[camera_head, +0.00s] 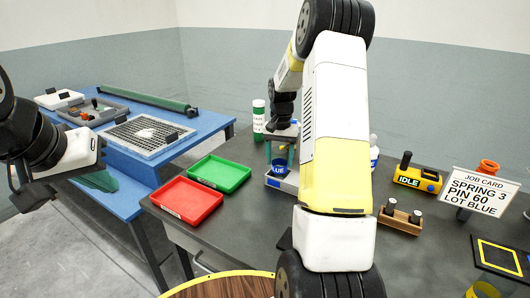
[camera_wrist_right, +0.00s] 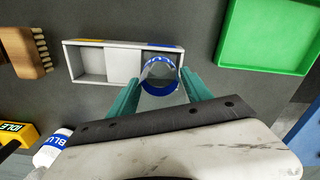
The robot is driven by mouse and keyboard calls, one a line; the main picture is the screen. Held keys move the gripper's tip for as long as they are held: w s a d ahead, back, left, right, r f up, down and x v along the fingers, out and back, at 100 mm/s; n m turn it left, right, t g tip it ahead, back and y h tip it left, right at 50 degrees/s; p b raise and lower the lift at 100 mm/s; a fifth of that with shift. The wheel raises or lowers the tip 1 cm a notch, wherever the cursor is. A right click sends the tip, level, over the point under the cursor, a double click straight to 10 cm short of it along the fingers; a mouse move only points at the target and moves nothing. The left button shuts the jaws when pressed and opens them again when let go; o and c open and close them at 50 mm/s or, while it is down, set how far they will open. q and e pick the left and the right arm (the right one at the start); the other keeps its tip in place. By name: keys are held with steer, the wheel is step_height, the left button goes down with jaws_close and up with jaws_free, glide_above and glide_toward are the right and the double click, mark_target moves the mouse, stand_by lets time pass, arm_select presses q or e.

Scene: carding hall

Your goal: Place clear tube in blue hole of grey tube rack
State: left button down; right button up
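The clear tube (camera_wrist_right: 160,78) with a blue band is between the teal fingers of my right gripper (camera_wrist_right: 160,88) in the right wrist view. The fingers appear to press on its sides. The grey tube rack (camera_wrist_right: 122,64) lies below, and the tube overlaps its right end, which has a blue edge mark. I cannot tell whether the tube's lower end is inside the hole. In the head view my right gripper (camera_head: 282,152) is above the rack (camera_head: 286,186). My left gripper (camera_head: 98,181) is at the left by the blue table, its opening unclear.
A red tray (camera_head: 187,202) and a green tray (camera_head: 220,173) stand left of the rack. A green-labelled bottle (camera_head: 259,120) is behind it. To the right are a wooden holder (camera_head: 399,220), a yellow IDLE box (camera_head: 417,180) and a job card (camera_head: 478,192).

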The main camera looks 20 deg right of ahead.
steer(key=shift+o, duration=0.7)
step_height(320, 180, up, 12)
steer(key=s+a+r+n+t, duration=0.3)
steer(key=s+a+r, duration=0.5)
steer(key=s+r, duration=0.3)
steer(key=s+a+f+n+t+y, duration=0.1)
steer(key=s+a, duration=0.2)
steer(key=s, duration=0.5)
steer(key=s+a+f+n+t+y, duration=0.1)
steer(key=s+a, duration=0.3)
steer(key=s, duration=0.4)
steer(key=shift+s+f+n+t, duration=0.15)
steer(key=shift+s+n+t, duration=0.2)
steer(key=shift+n+t, duration=0.35)
